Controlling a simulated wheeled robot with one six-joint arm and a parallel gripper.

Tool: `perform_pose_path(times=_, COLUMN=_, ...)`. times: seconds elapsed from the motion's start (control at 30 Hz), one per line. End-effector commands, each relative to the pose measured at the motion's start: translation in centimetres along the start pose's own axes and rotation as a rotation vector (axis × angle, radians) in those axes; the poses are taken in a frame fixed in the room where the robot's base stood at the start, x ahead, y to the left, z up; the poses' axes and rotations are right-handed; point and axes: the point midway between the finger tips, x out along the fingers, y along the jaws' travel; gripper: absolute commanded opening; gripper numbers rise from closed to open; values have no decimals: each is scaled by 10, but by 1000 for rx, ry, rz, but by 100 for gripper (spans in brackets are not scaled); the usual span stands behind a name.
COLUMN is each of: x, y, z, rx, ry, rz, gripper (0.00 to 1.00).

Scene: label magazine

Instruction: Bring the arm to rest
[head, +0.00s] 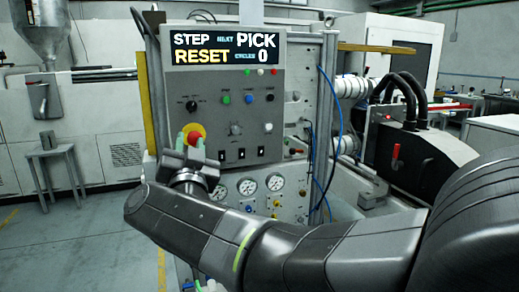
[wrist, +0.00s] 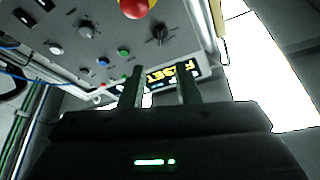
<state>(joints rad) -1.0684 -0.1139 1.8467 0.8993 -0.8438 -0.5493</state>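My gripper (head: 190,147) is in front of the grey control panel (head: 240,88), just below and overlapping the red emergency-stop button with its yellow surround (head: 194,131). In the wrist view my gripper's two fingers (wrist: 160,88) stand apart with nothing between them. The red button (wrist: 137,8) shows at the top of that view, clear of the fingers. My arm reaches in from the right, bent low across the panel's front. The display (head: 237,48) reads STEP, NEXT PICK, RESET, CYCLES 0. Whether the fingers touch the panel is not clear.
Pressure gauges (head: 247,186) sit below the panel, partly behind my arm. A blue hose (head: 327,130) hangs at its right side. A dark machine (head: 425,155) with black hoses stands at right. A small stool (head: 50,165) stands at left, with open floor before it.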

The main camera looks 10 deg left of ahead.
Motion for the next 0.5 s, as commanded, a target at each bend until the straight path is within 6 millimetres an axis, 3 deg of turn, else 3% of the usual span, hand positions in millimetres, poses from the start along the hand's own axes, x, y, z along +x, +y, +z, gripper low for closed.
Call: perform_pose_path(times=0.5, x=94, y=0, z=-1, rx=-2, ry=2, rz=2, gripper=29)
